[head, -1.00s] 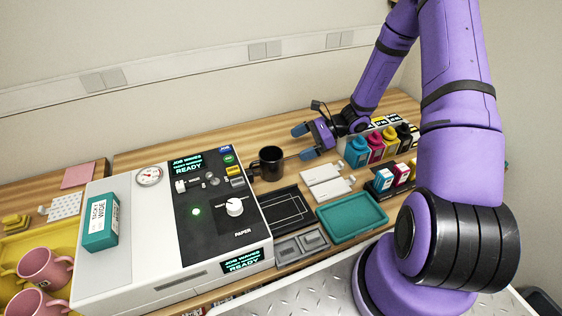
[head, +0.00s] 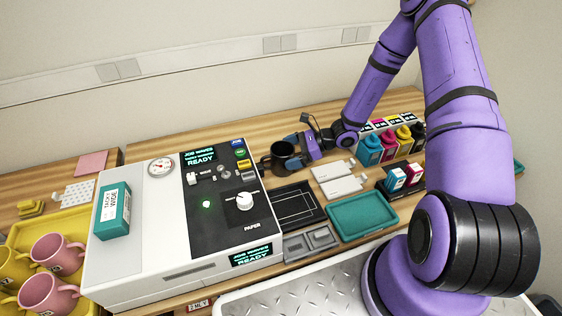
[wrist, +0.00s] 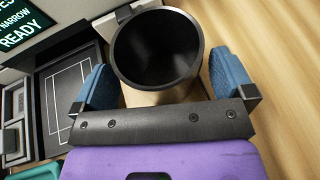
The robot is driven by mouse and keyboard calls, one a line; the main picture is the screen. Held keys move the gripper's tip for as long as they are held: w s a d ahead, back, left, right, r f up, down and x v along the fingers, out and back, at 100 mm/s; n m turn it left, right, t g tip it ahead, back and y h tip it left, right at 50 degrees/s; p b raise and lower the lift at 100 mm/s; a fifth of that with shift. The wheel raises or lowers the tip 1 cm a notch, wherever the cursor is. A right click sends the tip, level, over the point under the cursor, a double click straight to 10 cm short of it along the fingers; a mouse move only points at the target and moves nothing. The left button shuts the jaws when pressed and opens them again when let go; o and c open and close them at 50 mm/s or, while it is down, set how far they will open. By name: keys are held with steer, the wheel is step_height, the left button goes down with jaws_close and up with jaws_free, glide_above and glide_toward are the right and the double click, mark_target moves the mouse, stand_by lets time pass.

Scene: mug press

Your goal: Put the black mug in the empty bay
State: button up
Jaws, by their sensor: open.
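The black mug (head: 279,160) stands upright on the wooden table, just right of the white press (head: 140,255). In the wrist view the mug (wrist: 158,82) shows from above, empty inside. My gripper (head: 290,149) is at the mug; in the wrist view its blue fingers (wrist: 162,66) are open, one on each side of it. I cannot tell whether either finger touches the mug. A yellow tray (head: 80,216) at the left holds pink mugs (head: 57,251). Its bays are partly cut off by the picture edge, so I cannot tell which is empty.
A black outlined tray (head: 318,211), white cards (head: 333,171), a teal tray (head: 388,224) and ink bottles (head: 369,151) lie right of the press. A teal box (head: 113,212) stands on the press. Bare table lies behind the mug.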

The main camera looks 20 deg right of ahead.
steer(key=shift+x, duration=0.85)
steer(key=c, duration=1.1)
steer(key=shift+r, duration=0.1)
